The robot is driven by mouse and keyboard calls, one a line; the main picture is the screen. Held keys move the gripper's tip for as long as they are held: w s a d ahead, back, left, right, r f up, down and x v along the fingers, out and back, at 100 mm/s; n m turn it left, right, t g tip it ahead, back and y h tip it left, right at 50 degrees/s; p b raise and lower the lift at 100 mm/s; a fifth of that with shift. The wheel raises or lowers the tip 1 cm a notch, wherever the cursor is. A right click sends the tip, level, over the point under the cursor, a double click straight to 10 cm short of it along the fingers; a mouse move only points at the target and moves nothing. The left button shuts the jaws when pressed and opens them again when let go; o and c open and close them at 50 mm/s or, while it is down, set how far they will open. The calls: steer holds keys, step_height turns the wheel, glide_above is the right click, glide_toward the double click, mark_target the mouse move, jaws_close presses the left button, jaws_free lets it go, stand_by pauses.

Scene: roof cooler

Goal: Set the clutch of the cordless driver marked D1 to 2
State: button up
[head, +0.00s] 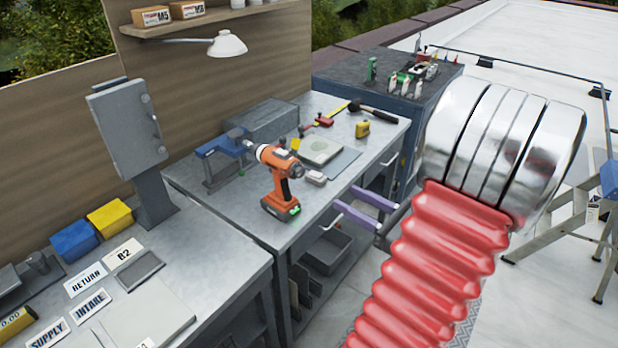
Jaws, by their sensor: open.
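An orange and black cordless driver (279,177) stands upright on its battery near the front edge of the grey workbench (240,215) in the head view. Its nose points left, toward a blue bench fixture (222,146). The clutch numbers and any D1 mark are too small to read. My gripper (344,195) has two purple fingers, spread apart with nothing between them. It is to the right of the driver, apart from it, by the bench's front edge. My red ribbed arm covers much of the lower right.
A lamp (228,44) hangs above. A grey box on a post (128,128) stands left. A stepladder (570,215) stands far right.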

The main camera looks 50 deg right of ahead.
mark_target(301, 174)
steer(key=shift+w, duration=0.1)
steer(key=shift+w+a, duration=0.15)
steer(key=shift+w, duration=6.7)
steer(key=shift+c, duration=0.6)
steer(key=c, duration=1)
